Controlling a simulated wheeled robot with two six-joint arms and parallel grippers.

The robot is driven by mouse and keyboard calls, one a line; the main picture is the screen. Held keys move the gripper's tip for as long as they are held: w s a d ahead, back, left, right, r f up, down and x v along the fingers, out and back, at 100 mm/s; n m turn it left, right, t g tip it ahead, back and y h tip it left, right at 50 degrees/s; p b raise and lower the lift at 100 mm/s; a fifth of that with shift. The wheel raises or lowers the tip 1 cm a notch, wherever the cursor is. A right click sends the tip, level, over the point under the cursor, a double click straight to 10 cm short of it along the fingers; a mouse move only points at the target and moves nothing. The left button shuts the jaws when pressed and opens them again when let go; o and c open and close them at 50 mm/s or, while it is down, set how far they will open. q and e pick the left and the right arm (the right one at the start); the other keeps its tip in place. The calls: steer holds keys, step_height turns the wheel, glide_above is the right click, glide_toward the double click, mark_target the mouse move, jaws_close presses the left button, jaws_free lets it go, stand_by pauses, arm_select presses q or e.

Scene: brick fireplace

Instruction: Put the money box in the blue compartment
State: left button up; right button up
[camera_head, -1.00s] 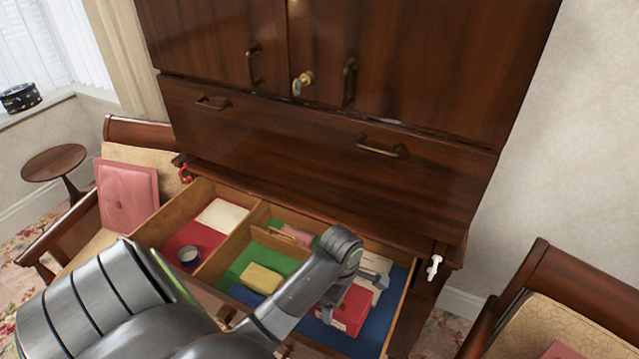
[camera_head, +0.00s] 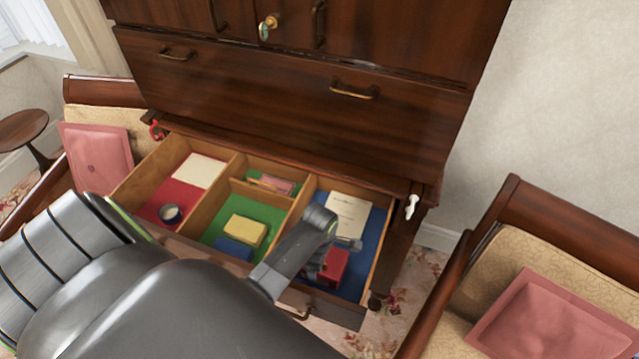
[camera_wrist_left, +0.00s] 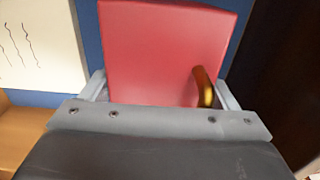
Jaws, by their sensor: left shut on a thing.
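The red money box (camera_head: 334,268) is at the front of the blue compartment (camera_head: 371,242), on the right side of the open drawer. My left gripper (camera_head: 338,245) reaches in over the drawer front and is shut on the box. In the left wrist view the red box (camera_wrist_left: 160,50) sits between the two fingers (camera_wrist_left: 163,90), with a curved brass-coloured piece in front of its right side. Blue lining shows behind it. I cannot tell whether the box touches the compartment floor. My right gripper is not in view.
A cream paper (camera_head: 347,215) lies in the blue compartment behind the box. The green compartment (camera_head: 270,217) holds a yellow block (camera_head: 245,230) and a blue block (camera_head: 233,249). The red compartment holds a round tin (camera_head: 170,213). Chairs stand on both sides.

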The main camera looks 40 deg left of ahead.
arm_select(q)
steer(key=shift+w+f, duration=0.1)
steer(key=shift+f, duration=0.25)
steer(key=o, duration=1.1)
steer(key=shift+f, duration=0.1)
step_height(320, 180, up, 12)
steer(key=shift+r+b, duration=0.15)
steer(key=shift+b, duration=0.85)
steer(key=shift+a, duration=0.1)
